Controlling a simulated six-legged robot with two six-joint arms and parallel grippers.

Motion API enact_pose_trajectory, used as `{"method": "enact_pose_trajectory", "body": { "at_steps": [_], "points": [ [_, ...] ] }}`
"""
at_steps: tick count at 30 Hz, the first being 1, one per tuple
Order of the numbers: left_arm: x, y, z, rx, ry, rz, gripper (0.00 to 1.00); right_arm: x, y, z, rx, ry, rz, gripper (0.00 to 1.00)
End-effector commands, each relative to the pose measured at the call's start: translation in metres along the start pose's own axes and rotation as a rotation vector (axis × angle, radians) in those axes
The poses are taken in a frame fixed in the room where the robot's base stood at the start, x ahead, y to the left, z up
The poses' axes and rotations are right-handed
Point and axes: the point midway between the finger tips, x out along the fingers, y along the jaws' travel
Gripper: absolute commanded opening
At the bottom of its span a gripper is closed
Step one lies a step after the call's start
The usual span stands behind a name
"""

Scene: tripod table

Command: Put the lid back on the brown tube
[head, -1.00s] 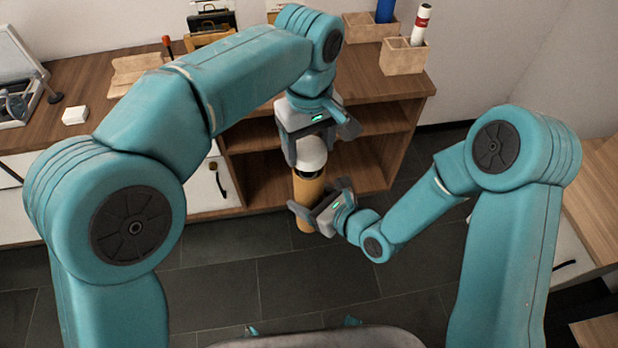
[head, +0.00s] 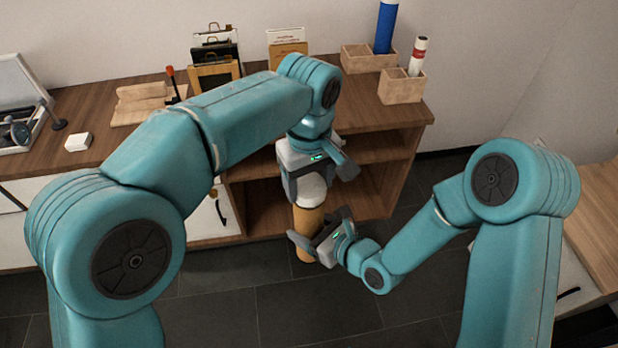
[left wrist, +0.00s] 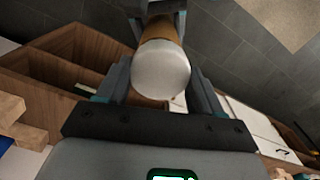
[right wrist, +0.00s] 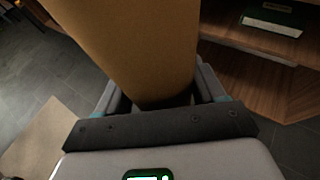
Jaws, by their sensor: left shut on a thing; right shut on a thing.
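The brown tube (head: 308,221) stands upright in front of the shelf, held in the air. My right gripper (head: 318,236) is shut around its lower part; the brown wall fills the right wrist view (right wrist: 135,45). The white lid (head: 311,187) is at the tube's top, between the fingers of my left gripper (head: 314,183), which is shut on it. The left wrist view shows the lid's round white end (left wrist: 161,72) with the brown tube (left wrist: 160,28) right behind it. Lid and tube look in line and touching; how far the lid is seated is hidden.
An open wooden shelf unit (head: 390,170) stands behind the grippers. On its top are two wooden boxes, one with a blue tube (head: 385,27) and one with a white-and-red tube (head: 417,55). A small white box (head: 78,141) lies at the left. Grey floor is clear below.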

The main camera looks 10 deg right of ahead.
Motion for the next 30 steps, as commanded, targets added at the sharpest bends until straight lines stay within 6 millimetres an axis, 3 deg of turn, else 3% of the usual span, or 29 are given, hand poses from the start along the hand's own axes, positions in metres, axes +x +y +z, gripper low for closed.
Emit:
{"method": "enact_pose_trajectory", "body": {
  "at_steps": [24, 25, 27, 30],
  "points": [
    [0.013, 0.000, 0.000, 0.000, 0.000, -0.001, 0.39, 0.000, 0.000, 0.000, 0.000, -0.001, 0.000, 0.14],
    [0.013, 0.000, 0.000, 0.000, 0.000, -0.001, 0.70, 0.000, 0.000, 0.000, 0.000, -0.001, 0.000, 0.14],
    [0.013, 0.000, 0.000, 0.000, 0.000, 0.000, 0.92, 0.000, 0.000, 0.000, 0.000, -0.001, 0.000, 0.14],
    [0.012, 0.000, 0.000, 0.000, 0.000, 0.000, 0.96, 0.000, 0.000, 0.000, 0.000, -0.001, 0.000, 0.14]
  ]
}}
